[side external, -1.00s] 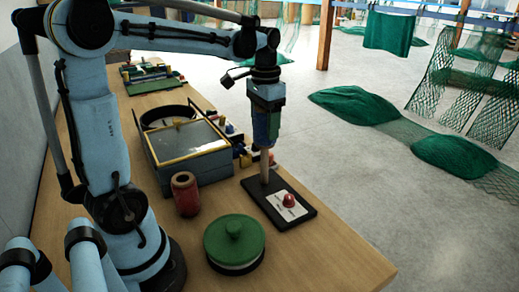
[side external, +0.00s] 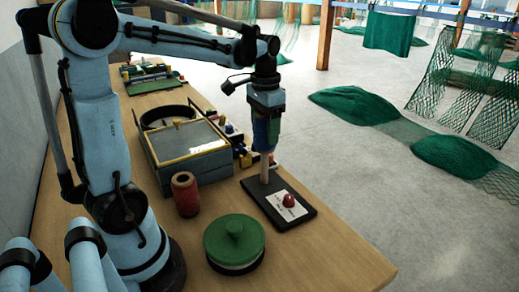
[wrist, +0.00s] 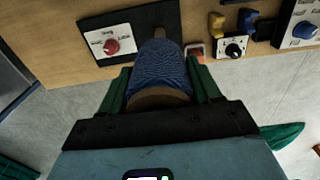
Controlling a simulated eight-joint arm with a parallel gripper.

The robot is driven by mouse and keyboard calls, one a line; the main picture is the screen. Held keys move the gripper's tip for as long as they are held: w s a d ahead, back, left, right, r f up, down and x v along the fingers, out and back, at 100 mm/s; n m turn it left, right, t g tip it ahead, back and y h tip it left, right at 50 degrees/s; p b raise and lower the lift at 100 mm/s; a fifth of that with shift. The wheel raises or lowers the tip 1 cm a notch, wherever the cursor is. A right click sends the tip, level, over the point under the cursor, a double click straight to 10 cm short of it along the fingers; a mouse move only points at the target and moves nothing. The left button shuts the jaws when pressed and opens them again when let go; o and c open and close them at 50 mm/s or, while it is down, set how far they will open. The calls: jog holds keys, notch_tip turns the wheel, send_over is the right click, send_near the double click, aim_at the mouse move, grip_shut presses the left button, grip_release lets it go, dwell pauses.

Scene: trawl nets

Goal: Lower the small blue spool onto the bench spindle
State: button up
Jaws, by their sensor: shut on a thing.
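My gripper (side external: 266,112) points down over the bench and is shut on the small blue spool (side external: 261,132). In the wrist view the spool (wrist: 158,70) sits between the two green fingers, its tan end facing the camera. The bench spindle (side external: 264,170) is a pale upright post on a black base plate (side external: 307,213). The spool is upright and in line with the post, its lower end at the post's visible top. The spool and fingers hide that top, so I cannot tell how far the post is inside the spool.
A red knob (side external: 289,200) stands on the plate's white label. A green-lidded round tin (side external: 234,240) and a red spool (side external: 185,194) stand to the left. A yellow-rimmed box (side external: 190,160) is behind. Small switch boxes (wrist: 233,47) line the bench edge.

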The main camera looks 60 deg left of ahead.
jog(key=shift+f, duration=5.15)
jog(key=shift+f, duration=0.1)
jog(key=o, duration=1.2)
notch_tip(320, 180, up, 12)
jog(key=shift+r, duration=0.1)
